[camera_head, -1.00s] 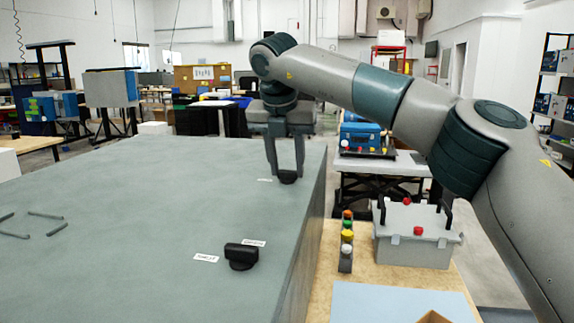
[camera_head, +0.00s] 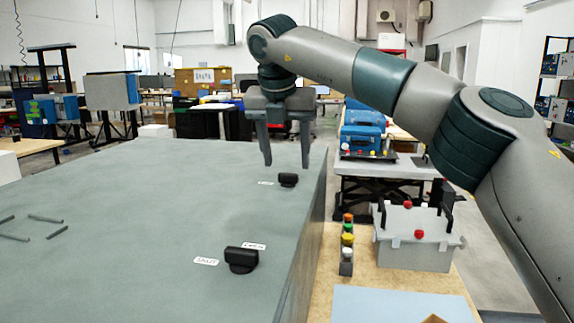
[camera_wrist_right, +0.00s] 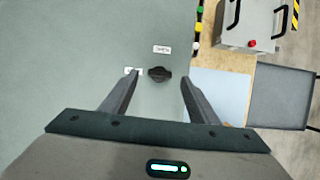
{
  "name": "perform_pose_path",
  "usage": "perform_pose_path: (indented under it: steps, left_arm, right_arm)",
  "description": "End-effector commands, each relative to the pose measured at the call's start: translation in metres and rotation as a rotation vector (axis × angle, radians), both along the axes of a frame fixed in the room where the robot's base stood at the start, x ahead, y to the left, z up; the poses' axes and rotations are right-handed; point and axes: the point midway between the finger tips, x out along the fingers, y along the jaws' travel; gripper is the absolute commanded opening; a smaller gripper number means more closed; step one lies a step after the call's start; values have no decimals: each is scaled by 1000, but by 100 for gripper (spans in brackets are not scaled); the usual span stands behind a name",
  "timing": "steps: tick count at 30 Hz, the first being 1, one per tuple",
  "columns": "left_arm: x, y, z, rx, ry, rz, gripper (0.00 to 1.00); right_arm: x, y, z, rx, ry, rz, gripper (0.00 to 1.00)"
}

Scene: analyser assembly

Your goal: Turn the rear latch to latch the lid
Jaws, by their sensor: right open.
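The rear latch (camera_head: 288,180) is a small black turn knob on the large grey-green lid (camera_head: 150,200), near its right edge. It also shows in the right wrist view (camera_wrist_right: 159,73), its bar running left to right. One small white label lies to its left and another above it there; I cannot read them surely. My right gripper (camera_head: 287,166) is open and empty above the rear latch, with one finger to each side and clear of it. The front latch (camera_head: 240,260), a similar black knob, sits nearer with labels reading SHUT and OPEN. My left gripper is not in view.
Right of the lid, lower down, stand a coloured button stack (camera_head: 347,245) and a grey box (camera_head: 415,250) with black handles. The lid around the latches is clear.

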Motion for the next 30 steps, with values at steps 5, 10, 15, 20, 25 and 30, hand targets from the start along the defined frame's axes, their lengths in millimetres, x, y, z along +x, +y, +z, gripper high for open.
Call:
perform_pose_path:
  steps: [5,10,15,20,25,30]
  left_arm:
    - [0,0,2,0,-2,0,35]
    - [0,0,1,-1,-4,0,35]
    - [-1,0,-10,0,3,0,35]
    - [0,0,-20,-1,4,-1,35]
    - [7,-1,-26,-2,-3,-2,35]
    - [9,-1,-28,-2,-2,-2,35]
  right_arm:
    - [-13,4,34,1,-3,-1,55]
    - [-26,6,67,2,-3,-1,55]
    - [-39,9,97,0,-2,-1,55]
    - [-47,11,117,1,-1,-2,55]
    - [-51,11,126,-1,0,0,55]
    - [-52,11,128,-1,0,0,55]
